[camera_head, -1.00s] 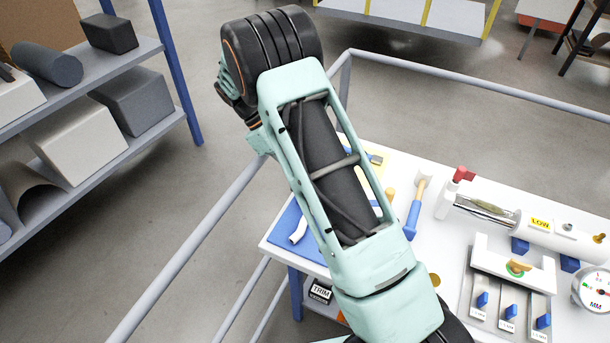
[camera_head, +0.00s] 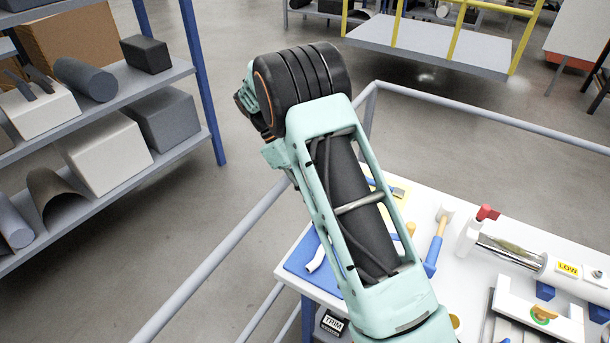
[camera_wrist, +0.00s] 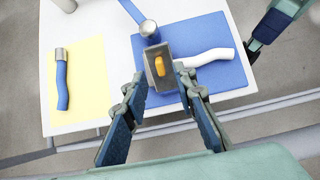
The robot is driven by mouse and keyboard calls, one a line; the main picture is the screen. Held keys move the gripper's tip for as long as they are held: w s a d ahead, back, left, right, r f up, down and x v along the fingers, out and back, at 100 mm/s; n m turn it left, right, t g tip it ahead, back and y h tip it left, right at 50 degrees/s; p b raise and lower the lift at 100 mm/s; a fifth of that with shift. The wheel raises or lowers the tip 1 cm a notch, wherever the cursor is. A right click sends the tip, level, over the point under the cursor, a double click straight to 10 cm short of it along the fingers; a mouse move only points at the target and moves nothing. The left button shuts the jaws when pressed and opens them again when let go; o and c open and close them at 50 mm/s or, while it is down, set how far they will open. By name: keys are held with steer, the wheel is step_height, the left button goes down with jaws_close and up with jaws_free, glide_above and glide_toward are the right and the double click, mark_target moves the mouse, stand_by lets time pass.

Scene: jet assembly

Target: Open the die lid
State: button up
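A small grey metal box (camera_wrist: 150,77), likely the die, sits on the edge of a blue mat (camera_wrist: 228,80) in the wrist view. An orange knob-like piece (camera_wrist: 160,66) shows at its top; I cannot tell whether it is on a lid or inside. My gripper (camera_wrist: 167,93) is open and empty, its two fingers apart on either side of the near end of the box. I cannot tell whether they touch it. In the head view my arm hides the box and my gripper.
A white bent tube (camera_wrist: 209,57) lies right of the box. A blue tube (camera_wrist: 62,85) lies on a yellow sheet (camera_wrist: 85,100) at left. A blue-handled tool (camera_wrist: 133,11) lies beyond.

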steer(key=v, duration=0.8)
steer(key=shift+a+r, duration=0.1)
steer(key=shift+r, duration=0.05)
steer(key=c, duration=0.3)
steer(key=s+d+f+m+g+y+b, duration=0.1)
steer(key=s+d+f+m+y, duration=0.1)
steer(key=s+d+f+m+g+y+b, duration=0.1)
steer(key=s+d+f+m+y, duration=0.1)
steer(key=s+d+m, duration=0.1)
steer(key=s+d+f+m+g+y+b, duration=0.1)
steer(key=s+d+f+m+y, duration=0.1)
steer(key=shift+s+d+b, duration=0.2)
steer(key=shift+s+b, duration=0.15)
steer(key=shift+s, duration=0.05)
jaws_close()
steer(key=s+d+f+m+t+y+b, duration=0.1)
steer(key=s+d+m+t+y+b, duration=0.25)
steer(key=m, duration=0.65)
steer(key=d+f+m+t+y+b, duration=0.15)
steer(key=d+m+t+y, duration=0.25)
steer(key=m+t, duration=0.4)
steer(key=s+d+f+m+t+y+b, duration=0.1)
steer(key=s+d+m+t+y+b, duration=0.2)
steer(key=m, duration=0.8)
steer(key=shift+t, duration=0.35)
steer(key=x, duration=0.9)
steer(key=shift+w+r, duration=0.2)
steer(key=shift+r, duration=0.1)
